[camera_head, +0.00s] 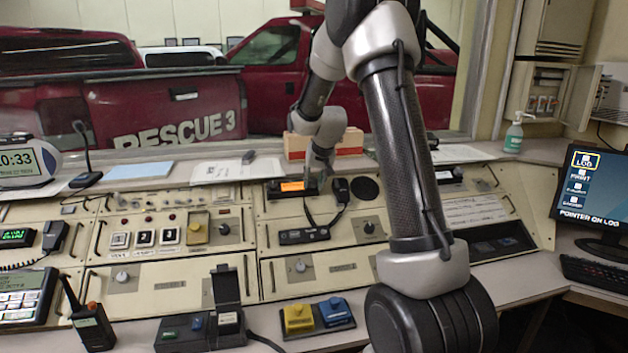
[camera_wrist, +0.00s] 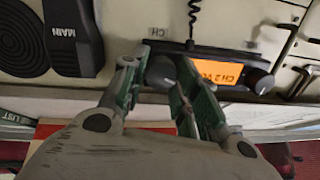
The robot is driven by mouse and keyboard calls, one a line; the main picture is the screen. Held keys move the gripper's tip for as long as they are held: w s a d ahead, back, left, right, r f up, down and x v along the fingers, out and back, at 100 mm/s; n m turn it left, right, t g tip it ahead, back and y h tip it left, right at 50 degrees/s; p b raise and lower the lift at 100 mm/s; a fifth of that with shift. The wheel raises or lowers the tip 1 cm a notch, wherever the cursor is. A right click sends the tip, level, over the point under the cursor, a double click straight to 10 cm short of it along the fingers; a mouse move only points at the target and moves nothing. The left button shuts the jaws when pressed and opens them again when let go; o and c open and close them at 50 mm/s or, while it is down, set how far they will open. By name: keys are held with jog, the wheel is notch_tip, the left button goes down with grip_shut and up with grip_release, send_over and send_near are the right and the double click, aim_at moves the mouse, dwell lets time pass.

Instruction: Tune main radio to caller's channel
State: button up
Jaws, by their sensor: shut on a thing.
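The main radio (camera_head: 283,190) is a black unit with a lit orange display on the upper console panel. In the wrist view its orange display (camera_wrist: 223,72) appears upside down and seems to read CH 2, with the rest unclear. A dark round knob (camera_wrist: 161,73) sits beside the display under a CH label. My gripper (camera_wrist: 157,63) has its two green-grey fingers on either side of this knob, shut on it. In the head view my gripper (camera_head: 319,168) is at the radio's right end and hides the knob. A black microphone marked MAIN (camera_wrist: 72,35) is beside the radio.
A second knob (camera_wrist: 260,81) is at the display's other end. A coiled cord (camera_wrist: 193,15) runs close to the fingers. A round speaker (camera_head: 364,188) is to the right.

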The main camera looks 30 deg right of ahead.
jog(key=shift+n, duration=2.1)
jog(key=o, duration=1)
jog(key=shift+o, duration=0.2)
jog(key=shift+r, duration=0.15)
jog(key=v, duration=1.1)
jog(key=shift+a+r, duration=0.2)
jog(key=shift+r, duration=0.2)
